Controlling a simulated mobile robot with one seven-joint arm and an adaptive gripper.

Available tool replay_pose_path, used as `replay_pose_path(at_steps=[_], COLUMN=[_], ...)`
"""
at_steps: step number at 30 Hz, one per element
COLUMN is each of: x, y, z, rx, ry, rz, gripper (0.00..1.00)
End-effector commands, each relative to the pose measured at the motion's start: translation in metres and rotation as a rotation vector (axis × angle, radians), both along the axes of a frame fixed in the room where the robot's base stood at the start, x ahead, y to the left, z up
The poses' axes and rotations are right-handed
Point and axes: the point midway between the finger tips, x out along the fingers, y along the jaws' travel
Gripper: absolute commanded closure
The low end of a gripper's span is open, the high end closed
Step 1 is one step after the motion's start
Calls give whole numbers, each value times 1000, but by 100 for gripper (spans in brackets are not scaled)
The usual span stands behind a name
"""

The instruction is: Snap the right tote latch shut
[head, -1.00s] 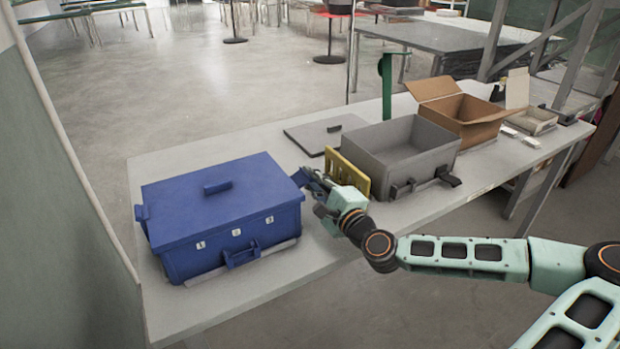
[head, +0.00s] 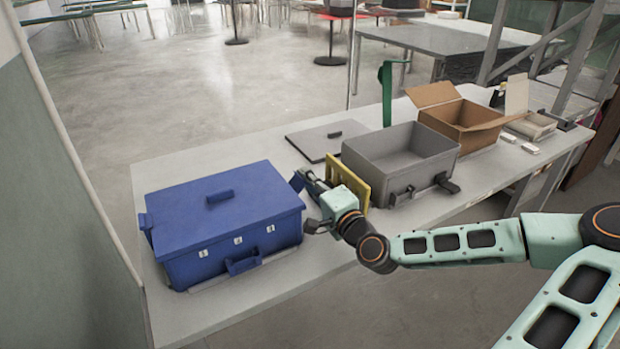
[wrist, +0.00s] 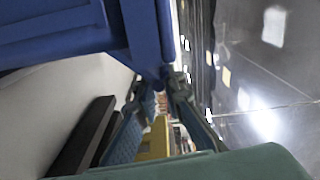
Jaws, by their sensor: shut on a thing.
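The blue tote (head: 218,255) stands at the left end of the table with its flat lid (head: 185,212) on top. Its right latch (head: 297,181) is a blue flap at the right end and angles away from the tote wall. My gripper (head: 306,177) is at that end, shut on the right latch. In the wrist view the latch (wrist: 150,45) runs down between the two fingertips (wrist: 162,92). Its contact with the fingers is partly hidden. The left latch (head: 145,220) shows at the tote's left end.
A yellow panel (head: 355,182) stands close behind my gripper. A grey open tote (head: 385,172) and its flat grey lid (head: 312,147) lie beyond it. A cardboard box (head: 485,142) stands farther right. Bare table (head: 180,165) lies behind the blue tote.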

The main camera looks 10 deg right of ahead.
Motion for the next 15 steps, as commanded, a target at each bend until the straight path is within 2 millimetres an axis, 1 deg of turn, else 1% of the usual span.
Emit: replay_pose_path(at_steps=[1, 15], x=[-3, -10], y=[6, 26], z=[1, 14], rx=[-47, -465], ry=[-5, -141], rz=[12, 13], gripper=[100, 100])
